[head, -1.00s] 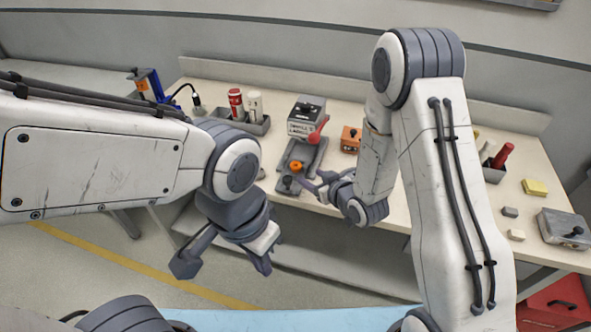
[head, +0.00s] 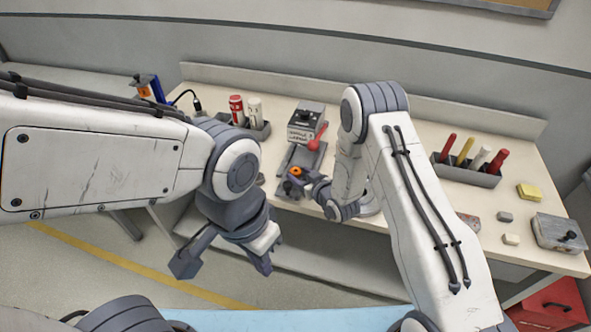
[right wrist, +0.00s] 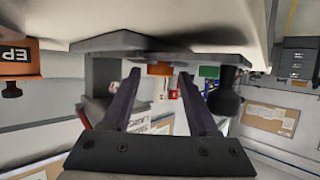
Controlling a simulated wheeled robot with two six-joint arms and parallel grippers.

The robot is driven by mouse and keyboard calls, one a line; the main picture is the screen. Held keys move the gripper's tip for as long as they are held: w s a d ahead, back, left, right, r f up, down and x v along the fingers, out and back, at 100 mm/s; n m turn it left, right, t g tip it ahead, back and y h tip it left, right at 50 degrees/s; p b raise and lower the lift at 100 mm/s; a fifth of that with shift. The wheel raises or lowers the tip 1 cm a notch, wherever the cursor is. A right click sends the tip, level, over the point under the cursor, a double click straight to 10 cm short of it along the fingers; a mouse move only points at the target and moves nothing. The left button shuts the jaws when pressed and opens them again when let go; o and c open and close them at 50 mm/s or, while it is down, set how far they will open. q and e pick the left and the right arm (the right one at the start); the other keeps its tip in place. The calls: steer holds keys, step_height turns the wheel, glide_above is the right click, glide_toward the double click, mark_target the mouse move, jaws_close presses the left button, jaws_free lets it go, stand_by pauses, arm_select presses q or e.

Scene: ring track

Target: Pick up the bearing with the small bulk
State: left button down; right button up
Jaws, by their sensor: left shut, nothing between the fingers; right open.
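A small orange ring-like piece (head: 296,171), possibly the bearing, is on the grey track fixture (head: 301,158) on the bench. I cannot tell its size for sure. My right gripper (head: 297,182) is open with its fingers at this piece. In the right wrist view the orange piece (right wrist: 159,69) shows in the gap beyond the two fingers (right wrist: 160,80), under the grey plate (right wrist: 150,47); contact is not clear. My left gripper (head: 222,266) is shut and empty, in front of the bench and away from the fixture.
A grey box with a red handle (head: 305,121) stands behind the track. Trays with bottles (head: 260,132) and colored tools (head: 466,173) are left and right. A yellow sponge (head: 530,191), small blocks and a grey case (head: 560,232) lie at the right. An orange box (right wrist: 20,62) is beside the fixture.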

steer(key=shift+w+a+f, duration=0.2)
steer(key=shift+w+f, duration=0.05)
steer(key=shift+w, duration=0.15)
jaws_close()
steer(key=shift+r, duration=0.1)
